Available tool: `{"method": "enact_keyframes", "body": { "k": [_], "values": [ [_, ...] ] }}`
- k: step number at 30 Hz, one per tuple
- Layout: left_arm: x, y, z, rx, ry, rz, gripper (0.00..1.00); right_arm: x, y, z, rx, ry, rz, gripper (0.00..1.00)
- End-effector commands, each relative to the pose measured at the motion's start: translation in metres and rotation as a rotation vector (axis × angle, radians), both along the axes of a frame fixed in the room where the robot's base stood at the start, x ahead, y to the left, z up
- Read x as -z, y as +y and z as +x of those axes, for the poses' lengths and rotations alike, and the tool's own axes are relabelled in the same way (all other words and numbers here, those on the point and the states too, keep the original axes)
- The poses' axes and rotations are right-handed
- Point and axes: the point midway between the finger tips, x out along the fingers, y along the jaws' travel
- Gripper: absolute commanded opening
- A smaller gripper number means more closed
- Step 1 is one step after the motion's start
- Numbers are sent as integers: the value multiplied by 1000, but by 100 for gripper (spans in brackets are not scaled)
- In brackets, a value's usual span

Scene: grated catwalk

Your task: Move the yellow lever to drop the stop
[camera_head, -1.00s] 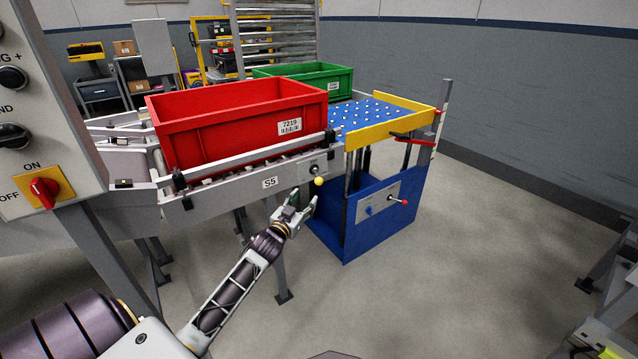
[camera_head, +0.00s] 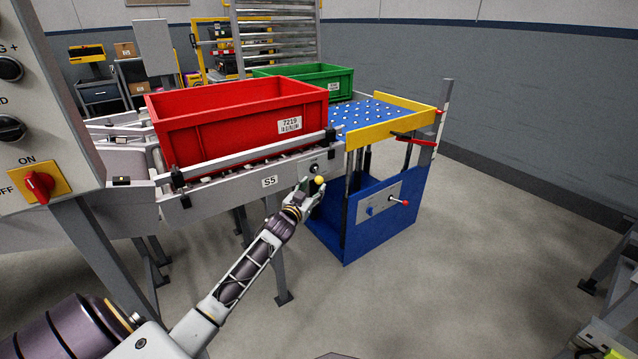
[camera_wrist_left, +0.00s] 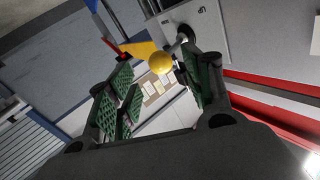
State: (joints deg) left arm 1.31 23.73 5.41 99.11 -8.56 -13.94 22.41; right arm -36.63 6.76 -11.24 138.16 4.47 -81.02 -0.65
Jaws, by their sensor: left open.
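The yellow lever knob (camera_head: 319,180) is a small ball at the front end of the conveyor side rail, below a small plate (camera_head: 315,167) on the rail. My left gripper (camera_head: 311,186) is open at the knob, with its fingers around or just beside it. In the left wrist view the yellow knob (camera_wrist_left: 160,63) shows between the two green-padded fingers of my left gripper (camera_wrist_left: 155,92), nearer the right finger. Whether a finger touches it I cannot tell. The stop itself is not clearly visible. My right gripper is not in view.
A red crate (camera_head: 240,128) labelled 7219 sits on the roller conveyor (camera_head: 230,180) marked S5. A blue lift table (camera_head: 375,215) with a yellow edge (camera_head: 390,130) and a red-knobbed lever (camera_head: 404,202) stands to the right. A green crate (camera_head: 340,76) is behind.

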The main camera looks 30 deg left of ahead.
Motion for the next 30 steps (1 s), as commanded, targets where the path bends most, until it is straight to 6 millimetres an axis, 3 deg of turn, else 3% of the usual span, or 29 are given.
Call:
{"method": "enact_keyframes", "body": {
  "k": [18,30],
  "values": [
    [0,7,44,0,0,0,51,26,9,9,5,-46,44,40],
    [0,9,61,0,0,0,51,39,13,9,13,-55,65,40]
  ]
}}
